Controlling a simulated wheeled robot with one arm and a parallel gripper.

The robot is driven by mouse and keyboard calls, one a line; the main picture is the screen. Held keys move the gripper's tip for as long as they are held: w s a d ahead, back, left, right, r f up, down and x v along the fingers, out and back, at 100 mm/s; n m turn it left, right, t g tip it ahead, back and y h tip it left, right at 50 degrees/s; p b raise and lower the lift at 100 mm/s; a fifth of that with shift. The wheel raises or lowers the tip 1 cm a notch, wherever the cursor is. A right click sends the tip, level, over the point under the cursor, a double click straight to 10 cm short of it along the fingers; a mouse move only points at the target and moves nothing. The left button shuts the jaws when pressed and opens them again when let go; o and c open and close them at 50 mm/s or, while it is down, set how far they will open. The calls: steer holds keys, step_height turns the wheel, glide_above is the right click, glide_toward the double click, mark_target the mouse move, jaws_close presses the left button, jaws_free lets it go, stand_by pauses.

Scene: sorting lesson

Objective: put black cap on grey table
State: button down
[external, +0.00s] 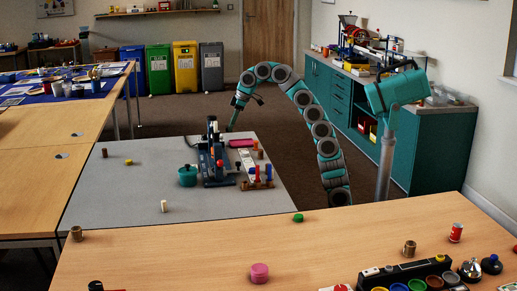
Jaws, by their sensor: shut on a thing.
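My gripper (232,125) points down near the far edge of the grey table (130,205), behind the rack and the pink object. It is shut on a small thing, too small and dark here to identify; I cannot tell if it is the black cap.
On the grey table stand a teal pot (187,176), a blue rack (212,165), a pink object (241,143) and a few small pieces. The near wooden table (180,260) holds a pink tub (259,273), a green cap (298,218) and a black organiser (405,275).

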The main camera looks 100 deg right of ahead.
mark_target(230, 152)
steer(key=shift+s+d+f+b, duration=0.15)
steer(key=shift+f+b, duration=0.15)
steer(key=shift+f, duration=2.2)
steer(key=shift+d+f+b, duration=0.1)
steer(key=shift+f+b, duration=0.15)
steer(key=shift+f, duration=2.2)
steer(key=shift+f, duration=0.1)
steer(key=shift+f, duration=0.1)
steer(key=c, duration=0.6)
jaws_free()
steer(key=shift+c, duration=0.2)
steer(key=shift+s+r, duration=0.1)
steer(key=shift+r, duration=0.55)
steer(key=p+v, duration=0.1)
steer(key=v, duration=1)
